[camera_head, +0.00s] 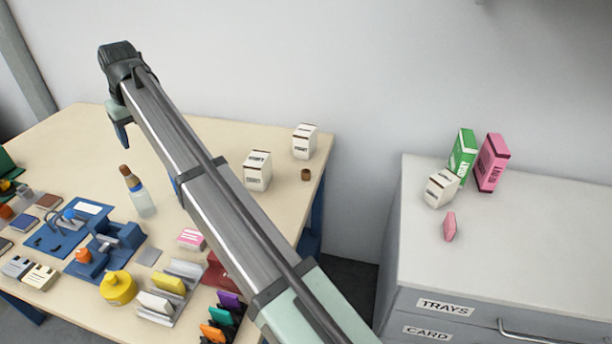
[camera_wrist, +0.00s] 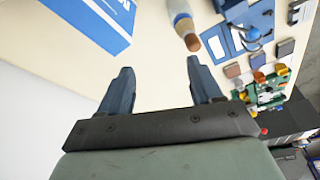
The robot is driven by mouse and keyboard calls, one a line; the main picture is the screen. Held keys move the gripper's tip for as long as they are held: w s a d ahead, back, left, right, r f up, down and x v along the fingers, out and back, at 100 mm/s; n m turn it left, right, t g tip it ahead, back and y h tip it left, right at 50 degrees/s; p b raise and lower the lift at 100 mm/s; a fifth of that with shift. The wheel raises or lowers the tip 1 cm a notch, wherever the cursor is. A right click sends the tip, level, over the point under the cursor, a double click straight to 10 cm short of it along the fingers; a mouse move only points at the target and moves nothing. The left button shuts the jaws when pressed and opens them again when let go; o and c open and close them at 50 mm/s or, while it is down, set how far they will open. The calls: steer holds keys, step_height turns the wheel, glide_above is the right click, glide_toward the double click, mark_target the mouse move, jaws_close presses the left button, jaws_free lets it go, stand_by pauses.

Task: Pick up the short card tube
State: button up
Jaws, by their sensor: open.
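A small brown cylinder (camera_head: 306,174), which looks like the short card tube, stands near the right edge of the wooden table. It is just in front of a white carton, and my arm does not cover it. It does not show in the wrist view. My gripper (camera_wrist: 160,66) is open, with nothing between its two dark fingers. In the head view it is at the far left end of my arm, above the back left of the table, well away from the tube; one finger (camera_head: 121,134) shows there.
White cartons (camera_head: 257,171) (camera_head: 304,141) stand by the tube. A brown-tipped bottle (camera_head: 140,193) stands mid-table. A blue box (camera_wrist: 95,22) lies near my gripper in the wrist view. Blue fixtures and small parts crowd the table's front left. A grey cabinet (camera_head: 520,235) bears several boxes.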

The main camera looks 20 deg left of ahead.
steer(key=w+d+f+m, duration=0.2)
steer(key=w+d, duration=0.7)
steer(key=d, duration=0.1)
steer(key=w+d+f+m, duration=0.1)
steer(key=w+d+f, duration=0.2)
steer(key=w+d, duration=0.7)
steer(key=w+d+f+m+h, duration=0.1)
steer(key=w+d+f, duration=0.1)
steer(key=d, duration=0.5)
steer(key=w+d+f+m, duration=0.1)
steer(key=d+f, duration=0.1)
steer(key=d, duration=0.6)
steer(key=m+t, duration=0.1)
steer(key=t, duration=0.2)
glide_above(307, 171)
steer(key=s+d, duration=0.2)
steer(key=s, duration=0.1)
steer(key=shift+y, duration=0.3)
steer(key=f, duration=0.9)
steer(key=shift+s+a+f, duration=0.15)
steer(key=shift+a, duration=0.1)
steer(key=shift+s+x, duration=0.1)
steer(key=shift+x, duration=1.35)
steer(key=shift+s+x, duration=0.15)
steer(key=shift+x, duration=1.3)
steer(key=shift+f, duration=0.1)
steer(key=shift+c, duration=0.2)
steer(key=c, duration=1.1)
